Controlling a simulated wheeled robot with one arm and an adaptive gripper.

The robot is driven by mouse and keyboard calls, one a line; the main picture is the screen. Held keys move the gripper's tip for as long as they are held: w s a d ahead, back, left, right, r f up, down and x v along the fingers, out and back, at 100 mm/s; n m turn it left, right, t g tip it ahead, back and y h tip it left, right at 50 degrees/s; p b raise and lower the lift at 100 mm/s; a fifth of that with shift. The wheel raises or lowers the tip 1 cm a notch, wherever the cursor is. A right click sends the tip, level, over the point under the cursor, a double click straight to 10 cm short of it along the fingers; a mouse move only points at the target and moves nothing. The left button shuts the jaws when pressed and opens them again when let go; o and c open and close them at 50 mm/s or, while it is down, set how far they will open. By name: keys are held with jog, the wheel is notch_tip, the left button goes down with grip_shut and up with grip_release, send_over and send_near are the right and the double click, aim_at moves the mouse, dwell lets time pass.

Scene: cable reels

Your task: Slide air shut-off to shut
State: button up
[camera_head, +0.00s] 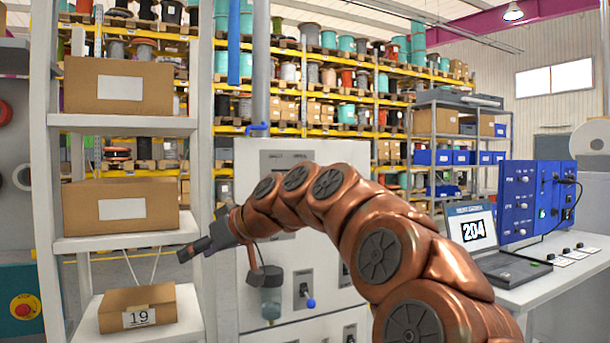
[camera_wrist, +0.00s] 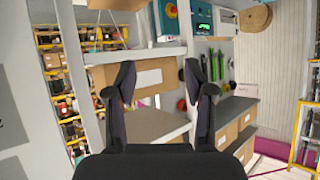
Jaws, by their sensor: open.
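My gripper (camera_head: 196,248) is at the end of my copper-coloured arm and points left, toward the white shelf. The wrist view shows my gripper (camera_wrist: 159,82) open, with two dark fingers wide apart and nothing between them. Behind my arm stands a pale grey panel (camera_head: 335,268). On it are a filter bowl (camera_head: 271,303) and a small dark plate with a blue-knobbed lever (camera_head: 310,302). A blue fitting (camera_head: 257,128) sits on the grey pipe above the panel. I cannot tell which of these is the air shut-off. My arm hides part of the panel.
The white shelf (camera_head: 125,245) with cardboard boxes stands close left of my gripper. A small box marked 19 (camera_head: 138,308) is on its low board. A bench with a laptop (camera_head: 478,240) and blue instrument boxes (camera_head: 520,200) is at right. Reel racks fill the back.

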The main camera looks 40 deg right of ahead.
jog(key=s+d+r+m+t+h, duration=0.15)
jog(key=d+r, duration=0.35)
jog(key=d, duration=0.5)
jog(key=s+d+r+t+h, duration=0.1)
jog(key=d+r+t+h, duration=0.3)
jog(key=d, duration=0.6)
jog(key=s+d+r+m+t+h, duration=0.1)
jog(key=s+d+r, duration=0.1)
jog(key=d+r, duration=0.6)
jog(key=shift+w+d+f+p, duration=0.25)
jog(key=shift+w+d+f, duration=0.2)
jog(key=shift+w, duration=0.75)
jog(key=shift+w+d+f+p, duration=0.35)
jog(key=shift+w+d, duration=0.2)
jog(key=shift+w, duration=0.6)
jog(key=shift+w+d+f+p, duration=0.2)
jog(key=shift+w+d+f, duration=0.25)
jog(key=shift+w, duration=0.75)
grip_shut()
